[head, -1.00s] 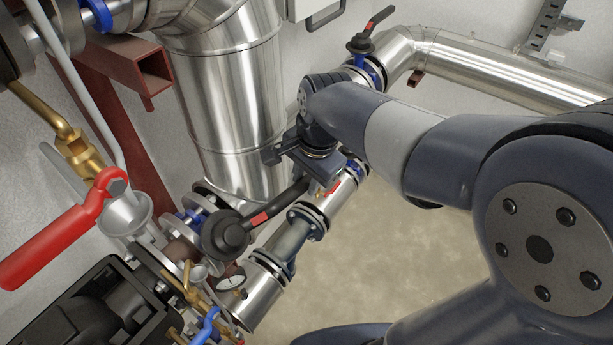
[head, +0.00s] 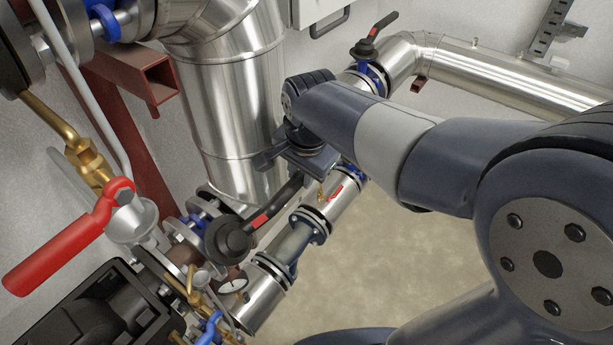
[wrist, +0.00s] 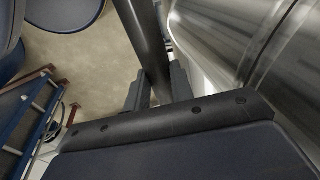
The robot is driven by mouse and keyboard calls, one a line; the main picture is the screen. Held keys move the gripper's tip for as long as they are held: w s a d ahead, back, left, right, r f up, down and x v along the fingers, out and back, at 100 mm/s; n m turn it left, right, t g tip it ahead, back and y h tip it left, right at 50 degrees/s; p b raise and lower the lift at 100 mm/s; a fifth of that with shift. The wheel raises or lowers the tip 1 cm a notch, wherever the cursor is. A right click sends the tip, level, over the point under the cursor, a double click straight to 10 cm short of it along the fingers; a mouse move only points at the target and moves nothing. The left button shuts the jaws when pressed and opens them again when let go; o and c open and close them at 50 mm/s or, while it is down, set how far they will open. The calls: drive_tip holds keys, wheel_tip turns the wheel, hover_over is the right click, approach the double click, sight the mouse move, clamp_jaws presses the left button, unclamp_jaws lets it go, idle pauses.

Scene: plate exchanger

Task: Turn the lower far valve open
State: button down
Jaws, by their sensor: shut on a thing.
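A black lever handle with a red band (head: 259,219) runs up and right from the round black hub (head: 228,239) of a valve low on the pipework. My gripper (head: 298,172) is at the handle's far end. In the wrist view the dark handle (wrist: 146,42) passes between the two fingers of my gripper (wrist: 156,90), which is shut on it. The gripped stretch is partly hidden by my gripper in the head view. Another valve with a black and red lever (head: 377,35) stands on the pipe at the top.
A big silver pipe (head: 230,100) stands just left of my gripper. A red lever (head: 60,242) juts out at lower left. The floor (head: 370,260) to the right is open.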

drive_tip(key=shift+w+a+r, duration=0.1)
drive_tip(key=shift+r, duration=0.1)
drive_tip(key=c, duration=1.6)
unclamp_jaws()
drive_tip(key=o, duration=0.4)
drive_tip(key=shift+c, duration=0.2)
drive_tip(key=shift+f, duration=0.1)
drive_tip(key=v, duration=1.1)
drive_tip(key=shift+f, duration=0.1)
